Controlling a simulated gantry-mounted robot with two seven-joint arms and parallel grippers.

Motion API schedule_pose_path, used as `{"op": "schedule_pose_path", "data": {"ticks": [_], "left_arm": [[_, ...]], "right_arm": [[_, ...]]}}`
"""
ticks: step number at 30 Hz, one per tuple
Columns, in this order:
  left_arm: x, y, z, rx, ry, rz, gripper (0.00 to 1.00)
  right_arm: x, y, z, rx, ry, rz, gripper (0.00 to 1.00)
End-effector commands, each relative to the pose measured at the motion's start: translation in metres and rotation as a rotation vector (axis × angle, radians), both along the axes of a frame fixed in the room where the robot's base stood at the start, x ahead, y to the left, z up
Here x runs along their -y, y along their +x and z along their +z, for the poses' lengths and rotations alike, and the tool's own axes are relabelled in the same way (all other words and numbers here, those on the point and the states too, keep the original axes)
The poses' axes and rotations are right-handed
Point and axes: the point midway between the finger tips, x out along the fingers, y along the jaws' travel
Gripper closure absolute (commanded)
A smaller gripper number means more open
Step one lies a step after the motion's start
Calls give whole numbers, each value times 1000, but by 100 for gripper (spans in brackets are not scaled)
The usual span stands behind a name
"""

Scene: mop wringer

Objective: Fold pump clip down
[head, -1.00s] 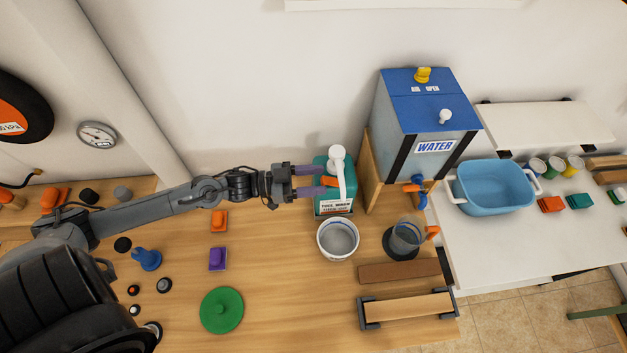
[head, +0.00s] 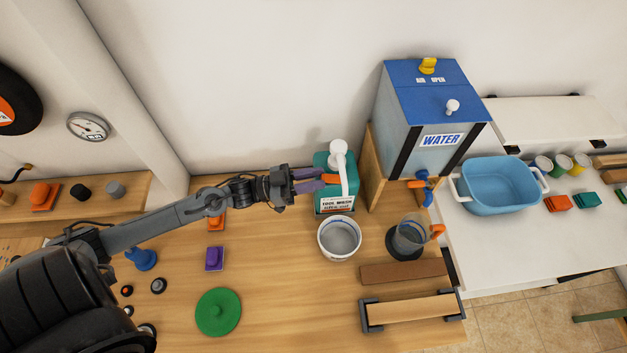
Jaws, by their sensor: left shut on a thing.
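The pump bottle (head: 322,204) is teal with a label reading tool wash and a white pump head (head: 338,147) with a long spout pointing to the front. An orange clip (head: 330,178) sits at the pump's neck, on its left side. My left gripper (head: 318,180) reaches in from the left, with its purple fingers close together at the orange clip, shut on it. The fingertips partly hide the clip, so its exact tilt is hard to tell. My right gripper is not in view.
A white tub (head: 339,238) stands just in front of the bottle. A water tank (head: 428,110) on a wooden stand is close on the right, with a clear jug (head: 410,236) before it. A green disc (head: 218,312) lies at the front left.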

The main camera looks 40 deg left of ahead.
Motion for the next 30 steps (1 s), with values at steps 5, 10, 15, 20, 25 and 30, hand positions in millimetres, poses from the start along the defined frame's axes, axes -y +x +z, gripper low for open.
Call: {"op": "schedule_pose_path", "data": {"ticks": [5,10,15,20,25,30], "left_arm": [[-1,0,-4,35,-29,0,100],[0,-1,-4,34,-28,0,100],[0,-1,-4,33,-28,0,56],[0,-1,-4,33,-28,0,47],[0,-1,-3,33,-28,0,47],[0,-1,-2,30,-25,-1,47]], "right_arm": [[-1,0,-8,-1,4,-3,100],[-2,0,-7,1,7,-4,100],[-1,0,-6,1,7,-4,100],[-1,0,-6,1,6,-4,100],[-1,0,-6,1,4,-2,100],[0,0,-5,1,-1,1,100]]}}
